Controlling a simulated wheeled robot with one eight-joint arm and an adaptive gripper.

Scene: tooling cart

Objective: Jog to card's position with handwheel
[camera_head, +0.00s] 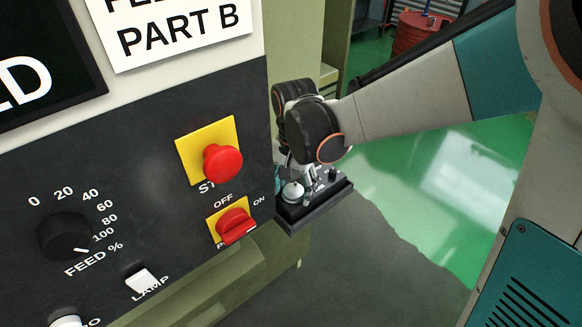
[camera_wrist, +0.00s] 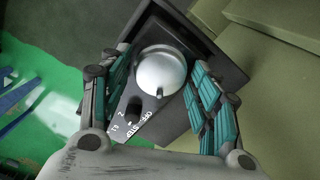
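The handwheel is a silver dome-like wheel (camera_wrist: 160,75) with a small knob, on a dark handheld control box (camera_wrist: 212,47). In the head view the wheel (camera_head: 292,192) and box (camera_head: 318,206) sit beside the machine panel's right edge. My gripper (camera_wrist: 156,64) has its teal-and-grey fingers spread on both sides of the wheel. The right finger is close to the rim; whether it touches cannot be told. In the head view my gripper (camera_head: 296,170) is mostly hidden behind my wrist. A white card (camera_head: 178,38) reads "PART B" below a line that is cut off.
The panel carries a red stop button (camera_head: 222,163), a red OFF/ON switch (camera_head: 236,226), a feed dial (camera_head: 64,237) near 100 and a lamp switch (camera_head: 141,279). A black display (camera_head: 45,60) is cut off upper left. Open green floor (camera_head: 440,190) lies right.

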